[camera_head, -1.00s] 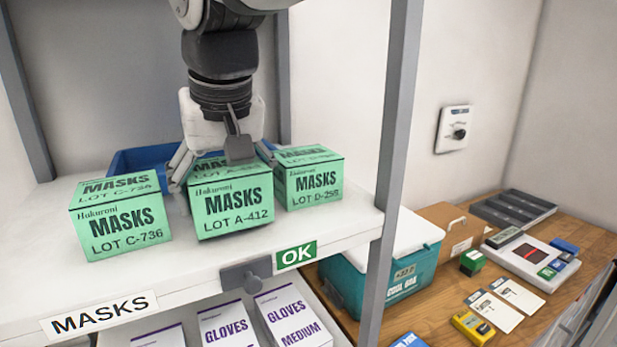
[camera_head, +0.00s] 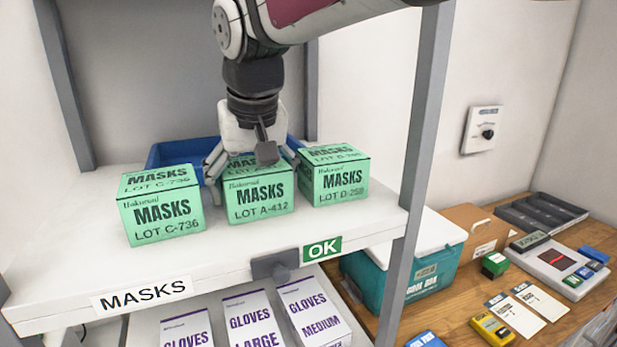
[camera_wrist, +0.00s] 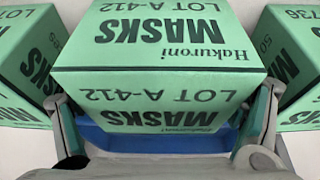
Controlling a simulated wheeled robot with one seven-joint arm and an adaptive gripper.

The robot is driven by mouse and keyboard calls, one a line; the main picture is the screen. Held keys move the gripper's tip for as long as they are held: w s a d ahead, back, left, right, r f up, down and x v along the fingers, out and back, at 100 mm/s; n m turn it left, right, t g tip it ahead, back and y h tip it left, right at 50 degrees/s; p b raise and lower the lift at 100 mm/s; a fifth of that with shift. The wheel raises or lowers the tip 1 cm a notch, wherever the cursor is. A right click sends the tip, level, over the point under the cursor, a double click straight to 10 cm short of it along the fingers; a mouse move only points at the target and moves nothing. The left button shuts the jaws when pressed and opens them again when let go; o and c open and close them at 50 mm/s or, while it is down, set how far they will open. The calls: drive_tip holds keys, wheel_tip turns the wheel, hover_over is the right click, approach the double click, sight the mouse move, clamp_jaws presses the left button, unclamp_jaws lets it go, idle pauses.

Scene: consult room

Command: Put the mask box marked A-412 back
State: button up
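The green mask box marked A-412 (camera_head: 259,203) stands upright on the white masks shelf (camera_head: 232,258), between two similar boxes. In the wrist view the same box (camera_wrist: 160,40) fills the middle, its lettering upside down. My gripper (camera_head: 252,170) points down over the box from behind, with one finger on each side. In the wrist view its fingers (camera_wrist: 163,122) appear spread slightly wider than the box, with narrow gaps. The lower fingertips are partly hidden in the head view.
Mask boxes C-736 (camera_head: 162,215) and D-258 (camera_head: 335,180) stand close on the left and right. A blue bin (camera_head: 184,152) lies behind. A grey shelf post (camera_head: 424,130) rises at right. Glove boxes (camera_head: 253,322) stand below. A wooden counter (camera_head: 465,289) holds a teal cool box (camera_head: 435,272).

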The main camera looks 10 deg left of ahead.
drive_tip(key=shift+r, duration=0.1)
idle(0.3)
drive_tip(key=shift+r, duration=0.35)
drive_tip(key=s+d+b, duration=0.1)
drive_tip(key=s+d, duration=0.1)
drive_tip(key=s, duration=0.1)
drive_tip(key=s+d+b, duration=0.1)
drive_tip(key=s+d, duration=0.1)
drive_tip(key=s, duration=0.2)
drive_tip(key=s+d+b, duration=0.1)
drive_tip(key=s, duration=0.2)
drive_tip(key=shift+s+d+r, duration=0.25)
drive_tip(key=shift+d, duration=0.45)
drive_tip(key=s+d+f+m, duration=0.1)
drive_tip(key=d+f+m, duration=0.1)
drive_tip(key=d, duration=0.7)
drive_tip(key=s+d+f+m+t+h, duration=0.1)
drive_tip(key=d+f, duration=0.4)
drive_tip(key=d, duration=0.5)
drive_tip(key=s+d+f+m+h, duration=0.1)
drive_tip(key=s+d+f+m, duration=0.2)
drive_tip(key=d, duration=0.6)
drive_tip(key=shift+s+d+f+t, duration=0.15)
drive_tip(key=shift+d+t, duration=0.2)
drive_tip(key=shift+t, duration=0.05)
